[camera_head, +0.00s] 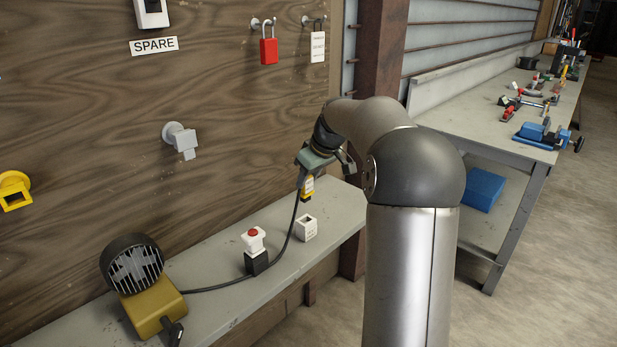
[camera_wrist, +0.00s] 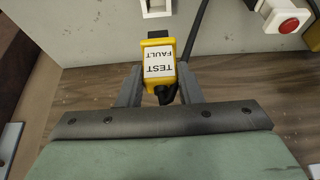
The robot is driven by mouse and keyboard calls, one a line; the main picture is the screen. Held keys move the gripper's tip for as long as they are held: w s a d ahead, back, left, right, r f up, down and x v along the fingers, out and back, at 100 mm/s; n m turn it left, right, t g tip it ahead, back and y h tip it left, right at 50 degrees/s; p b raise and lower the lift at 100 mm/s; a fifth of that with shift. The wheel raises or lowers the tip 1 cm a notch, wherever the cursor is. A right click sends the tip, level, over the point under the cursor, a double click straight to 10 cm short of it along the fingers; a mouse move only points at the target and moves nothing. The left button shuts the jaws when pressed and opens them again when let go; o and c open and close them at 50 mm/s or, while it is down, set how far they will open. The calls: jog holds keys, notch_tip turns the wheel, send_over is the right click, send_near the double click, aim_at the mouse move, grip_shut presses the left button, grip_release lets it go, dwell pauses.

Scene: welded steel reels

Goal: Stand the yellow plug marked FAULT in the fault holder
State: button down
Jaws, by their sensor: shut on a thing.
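The yellow plug (camera_head: 308,187) has a white label that reads TEST FAULT, upside down in the wrist view (camera_wrist: 158,65). My gripper (camera_wrist: 160,88) is shut on it, with one finger on each side. In the head view my gripper (camera_head: 306,178) holds the plug above the shelf. A small white open-topped holder (camera_head: 306,229) stands on the shelf just below the plug, with dark marks too small to read. Its edge shows in the wrist view (camera_wrist: 156,9), just beyond the plug's end. The plug looks apart from it. I cannot confirm that this is the fault holder.
A red-buttoned white switch (camera_head: 253,240) on a black base stands on the shelf (camera_head: 215,268), left of the holder. A yellow lamp (camera_head: 150,300) is farther left, with a black cable (camera_head: 290,235) running from it. A yellow holder (camera_head: 15,191) and grey fitting (camera_head: 181,140) are on the board.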

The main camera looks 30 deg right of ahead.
aim_at(310, 193)
jog(key=shift+f+b, duration=2.05)
jog(key=shift+f, duration=1)
jog(key=shift+f+b, duration=0.95)
jog(key=shift+f, duration=0.4)
jog(key=c, duration=0.9)
grip_release()
jog(key=shift+c, duration=0.2)
jog(key=shift+r, duration=0.15)
jog(key=shift+r+p, duration=3.4)
jog(key=shift+r, duration=1.05)
